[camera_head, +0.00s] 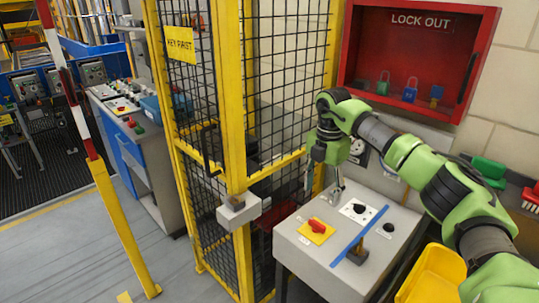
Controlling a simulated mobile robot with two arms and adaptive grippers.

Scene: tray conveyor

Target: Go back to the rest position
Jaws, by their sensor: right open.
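My right arm comes in from the right, green and black, and bends down at its wrist. My right gripper (338,188) points down above the back of the grey control box (315,258). It is small and partly hidden by the wrist. Its jaws are open, and I see nothing held in them. I cannot tell whether it touches the box. The box top carries a red knob on a yellow plate (317,226), a black knob on a white plate (358,209) and a blue strip (359,237). My left gripper is not in view.
A yellow-framed mesh cage (233,100) stands left of the gripper. A red lock-out cabinet (482,60) with several padlocks hangs behind the arm. A yellow bin (432,276) stands at the lower right. A red-and-white barrier arm (70,85) rises at left, with open floor beside it.

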